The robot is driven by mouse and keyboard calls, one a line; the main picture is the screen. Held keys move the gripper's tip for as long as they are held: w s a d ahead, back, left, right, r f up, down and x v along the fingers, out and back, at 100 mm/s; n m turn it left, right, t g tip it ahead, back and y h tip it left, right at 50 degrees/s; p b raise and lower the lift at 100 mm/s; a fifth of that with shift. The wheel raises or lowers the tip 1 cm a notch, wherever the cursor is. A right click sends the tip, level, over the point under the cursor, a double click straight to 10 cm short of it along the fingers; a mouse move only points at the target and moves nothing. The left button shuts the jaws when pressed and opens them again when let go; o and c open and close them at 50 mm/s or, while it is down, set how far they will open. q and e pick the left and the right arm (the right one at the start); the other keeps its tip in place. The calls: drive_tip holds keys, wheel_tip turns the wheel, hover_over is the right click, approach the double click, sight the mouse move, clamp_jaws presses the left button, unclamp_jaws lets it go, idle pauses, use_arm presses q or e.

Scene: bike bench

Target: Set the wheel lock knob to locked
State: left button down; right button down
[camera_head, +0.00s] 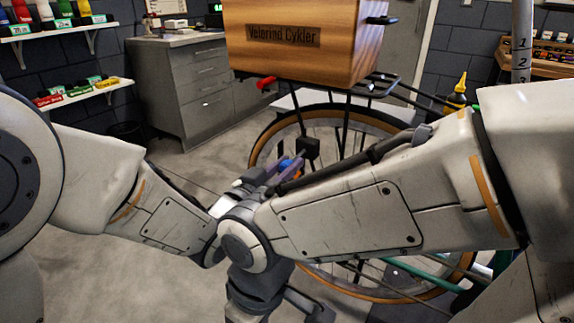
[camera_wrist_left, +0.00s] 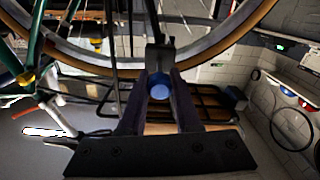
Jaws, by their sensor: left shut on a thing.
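The wheel lock knob (camera_head: 286,164) is a small blue knob beside the bike wheel, close to a black block (camera_head: 307,148). My left gripper (camera_head: 284,172) reaches it from the near side. In the left wrist view the round blue knob (camera_wrist_left: 160,88) sits between the two dark fingers of my left gripper (camera_wrist_left: 160,98), which are shut on it. The fingers hide its sides, and I cannot tell which setting it points to. My right arm crosses in front from the right; its gripper does not show.
The wheel (camera_head: 262,138) with its tan tyre stands just behind the knob. A wooden box (camera_head: 300,55) lettered "Velorind Cykler" sits above it on a black rack. A grey cabinet (camera_head: 190,90) stands back left. Open floor (camera_head: 110,280) lies at the lower left.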

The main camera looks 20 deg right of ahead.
idle(0.3)
use_arm(q)
drive_tip(key=x, duration=0.3)
drive_tip(key=c, duration=0.6)
unclamp_jaws()
drive_tip(key=shift+a, duration=0.1)
